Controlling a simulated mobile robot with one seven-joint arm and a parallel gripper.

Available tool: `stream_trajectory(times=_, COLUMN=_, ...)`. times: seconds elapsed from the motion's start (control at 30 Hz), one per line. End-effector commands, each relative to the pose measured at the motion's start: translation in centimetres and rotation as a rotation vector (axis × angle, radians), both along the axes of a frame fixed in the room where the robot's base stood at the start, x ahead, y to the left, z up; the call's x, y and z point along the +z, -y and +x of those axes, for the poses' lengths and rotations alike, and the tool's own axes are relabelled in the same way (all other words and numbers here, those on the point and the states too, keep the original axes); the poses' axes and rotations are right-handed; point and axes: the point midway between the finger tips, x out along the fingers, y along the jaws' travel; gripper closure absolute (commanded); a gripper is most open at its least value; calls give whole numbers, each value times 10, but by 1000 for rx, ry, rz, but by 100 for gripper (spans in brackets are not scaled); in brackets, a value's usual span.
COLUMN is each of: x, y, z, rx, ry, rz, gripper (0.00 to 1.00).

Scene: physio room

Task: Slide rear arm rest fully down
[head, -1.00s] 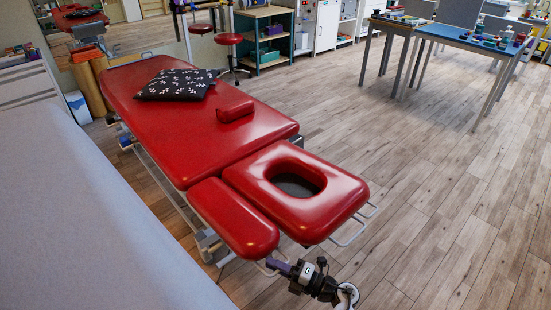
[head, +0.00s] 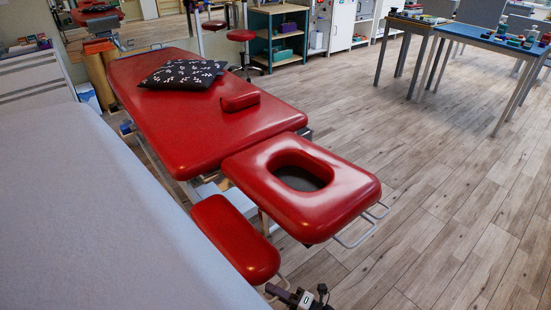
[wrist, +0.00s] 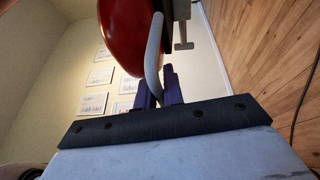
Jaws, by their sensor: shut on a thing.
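The rear arm rest (head: 235,238) is a narrow red pad beside the head section (head: 350,195) of the red treatment table, on the left. It sits lower than the head section, with a gap between them. My gripper (head: 275,292) is at the near end of this pad, partly cut off by the bottom edge. In the wrist view its purple fingers (wrist: 160,92) are closed around a grey bent-tube handle (wrist: 153,55). The handle runs along the red pad (wrist: 120,35). The slide mechanism under the pad is mostly hidden.
A light grey couch (head: 90,220) fills the left side, close to the arm rest. A patterned cushion (head: 183,74) and a red bolster (head: 240,102) lie on the treatment table (head: 190,130). The wooden floor (head: 440,190) at right is free. A blue-topped table (head: 490,40) stands at the back right.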

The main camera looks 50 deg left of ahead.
Motion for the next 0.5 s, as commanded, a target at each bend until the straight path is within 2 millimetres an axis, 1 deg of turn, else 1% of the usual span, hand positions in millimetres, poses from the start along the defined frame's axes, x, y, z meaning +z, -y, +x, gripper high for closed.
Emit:
stream_trajectory(times=0.03, x=-18, y=2, z=0, rx=-3, ry=-2, rz=-4, gripper=100)
stream_trajectory(times=0.13, x=-28, y=3, z=0, rx=-3, ry=-1, rz=-3, gripper=100)
stream_trajectory(times=0.3, x=-37, y=4, z=0, rx=-1, ry=-1, rz=-3, gripper=100)
stream_trajectory(times=0.5, x=-39, y=5, z=-1, rx=0, ry=-2, rz=-5, gripper=100)
